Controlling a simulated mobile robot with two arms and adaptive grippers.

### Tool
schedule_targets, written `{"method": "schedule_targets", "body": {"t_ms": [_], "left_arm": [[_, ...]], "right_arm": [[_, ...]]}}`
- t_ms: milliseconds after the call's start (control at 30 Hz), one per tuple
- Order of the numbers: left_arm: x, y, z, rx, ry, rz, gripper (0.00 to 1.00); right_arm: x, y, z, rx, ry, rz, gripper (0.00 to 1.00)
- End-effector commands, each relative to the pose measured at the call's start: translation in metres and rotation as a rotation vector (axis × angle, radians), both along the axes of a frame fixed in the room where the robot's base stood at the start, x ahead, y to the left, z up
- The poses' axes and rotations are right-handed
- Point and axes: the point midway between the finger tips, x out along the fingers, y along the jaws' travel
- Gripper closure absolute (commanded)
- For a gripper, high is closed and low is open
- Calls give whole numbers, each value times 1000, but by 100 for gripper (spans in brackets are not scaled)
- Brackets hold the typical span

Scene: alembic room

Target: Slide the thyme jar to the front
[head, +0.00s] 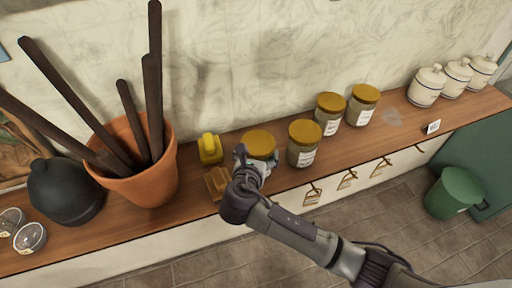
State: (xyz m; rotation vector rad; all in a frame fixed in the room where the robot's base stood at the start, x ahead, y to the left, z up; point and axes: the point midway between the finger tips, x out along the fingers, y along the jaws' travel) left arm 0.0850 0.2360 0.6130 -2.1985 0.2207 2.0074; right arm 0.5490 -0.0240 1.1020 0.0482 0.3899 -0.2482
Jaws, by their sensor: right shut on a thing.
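My right gripper (255,163) is at a jar with a golden lid (259,141) on the wooden shelf and is shut on it. The gripper covers most of this jar's front, so its label cannot be read. A second jar (303,145) with the same lid stands just to its right. Two more such jars (329,114) (362,105) stand farther right. Their labels are too small to read, so I cannot tell which one is thyme. My left gripper is not in view.
A terracotta pot (150,185) with dark rods stands left. A yellow object (209,149) and a wooden block (217,183) sit left of the held jar. White canisters (427,87) stand far right. Several hooks line the shelf's front. A green bin (455,193) is on the floor.

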Motion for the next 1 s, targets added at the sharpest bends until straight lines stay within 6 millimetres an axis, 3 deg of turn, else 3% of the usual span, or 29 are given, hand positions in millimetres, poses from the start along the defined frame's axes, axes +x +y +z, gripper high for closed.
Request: {"method": "schedule_targets", "body": {"t_ms": [333,367,433,767,1000], "left_arm": [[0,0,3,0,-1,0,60],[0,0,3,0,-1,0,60],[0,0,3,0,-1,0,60],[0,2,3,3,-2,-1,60],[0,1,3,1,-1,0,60]], "right_arm": [[-6,-2,-3,-3,8,0,62],[-6,-2,-3,-3,8,0,10],[-6,-2,-3,-3,7,0,0],[-6,-1,-1,0,2,0,0],[-32,6,10,3,3,2,0]]}}
